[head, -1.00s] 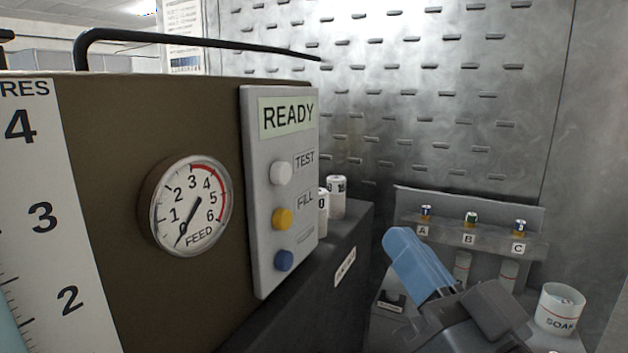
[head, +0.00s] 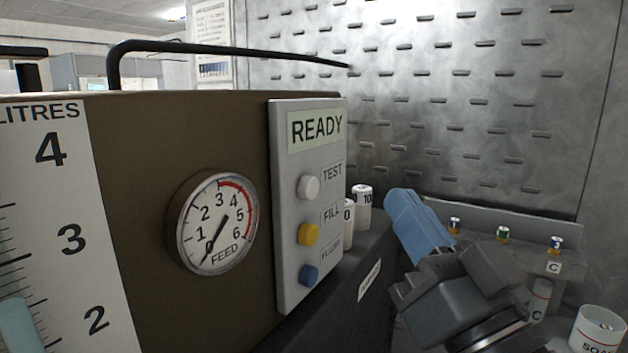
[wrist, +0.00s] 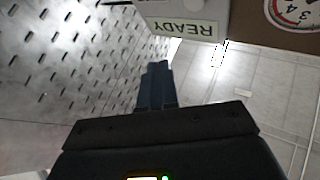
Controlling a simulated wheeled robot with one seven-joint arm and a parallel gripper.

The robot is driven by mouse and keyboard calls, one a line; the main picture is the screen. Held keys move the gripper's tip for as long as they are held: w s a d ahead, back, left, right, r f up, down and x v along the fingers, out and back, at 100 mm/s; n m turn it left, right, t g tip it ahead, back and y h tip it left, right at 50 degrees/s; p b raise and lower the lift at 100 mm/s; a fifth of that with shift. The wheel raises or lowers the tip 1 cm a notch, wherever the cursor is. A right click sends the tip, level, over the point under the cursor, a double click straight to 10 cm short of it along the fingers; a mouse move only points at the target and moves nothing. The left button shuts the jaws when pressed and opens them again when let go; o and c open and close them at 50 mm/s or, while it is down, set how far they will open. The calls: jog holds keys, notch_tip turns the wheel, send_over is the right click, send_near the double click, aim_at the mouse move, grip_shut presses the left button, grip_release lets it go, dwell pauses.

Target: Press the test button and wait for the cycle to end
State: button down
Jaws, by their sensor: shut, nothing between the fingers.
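The white TEST button (head: 308,187) is the top one on a grey control panel (head: 290,240) on the brown machine's side. The panel's display (head: 316,128) reads READY. My gripper (head: 400,198) is shut and empty, its blue fingers pointing up, to the right of the panel and apart from it. In the wrist view my gripper (wrist: 157,68) points toward the panel's edge, where the READY display (wrist: 183,27) appears upside down. The TEST button cannot be made out in the wrist view.
A yellow FILL button (head: 309,234) and a blue FLUSH button (head: 309,275) sit below. The FEED gauge (head: 217,222) needle points near 0. White cylinders (head: 363,208) stand behind the panel. A rack with lettered slots (head: 540,258) and a SOAP pot (head: 600,328) are right.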

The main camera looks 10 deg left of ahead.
aim_at(309, 188)
jog(key=w+a+p, duration=0.2)
jog(key=a+p, duration=0.1)
jog(key=a, duration=0.3)
jog(key=shift+w+a, duration=0.15)
jog(key=shift+a, duration=0.05)
dwell(1.9)
jog(key=shift+w+a, duration=0.15)
jog(key=shift+a, duration=0.25)
jog(key=shift+w+a+p, duration=0.15)
jog(key=shift+a+p, duration=0.3)
jog(key=shift+p, duration=0.1)
dwell(0.7)
jog(key=shift+d, duration=0.1)
jog(key=shift+s+d+b, duration=0.3)
jog(key=shift+d+b, duration=0.4)
jog(key=shift+d, duration=0.05)
